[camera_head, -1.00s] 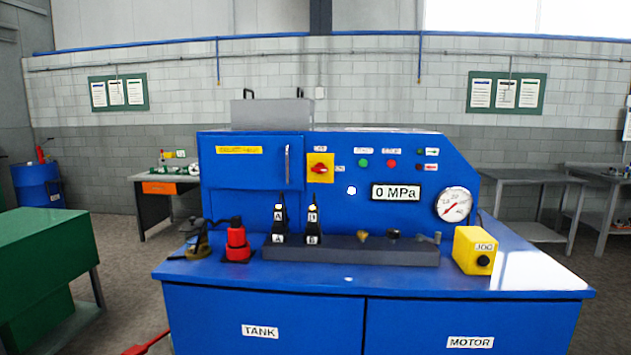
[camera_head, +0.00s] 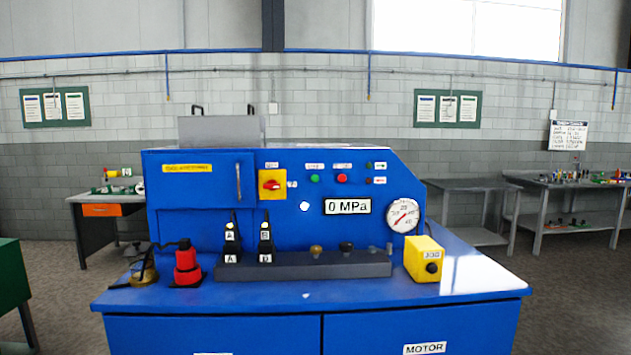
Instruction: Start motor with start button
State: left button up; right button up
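The blue hydraulic machine (camera_head: 300,307) stands in front of me. On its upright panel a green start button (camera_head: 315,179) sits between the yellow main switch with a red knob (camera_head: 272,184) and a red button (camera_head: 342,179); the small labels above the buttons are too blurred to read. The pressure display (camera_head: 347,206) reads 0 MPa. A round gauge (camera_head: 403,215) is at the panel's right. A yellow JOG box (camera_head: 423,260) with a black knob stands on the deck. Neither of my grippers is in view.
On the deck are a red fitting (camera_head: 187,266), two black levers marked A and B (camera_head: 265,243), and a grey block (camera_head: 300,266). A side table (camera_head: 95,222) is at left; workbenches (camera_head: 570,200) are at right. Open floor shows at right.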

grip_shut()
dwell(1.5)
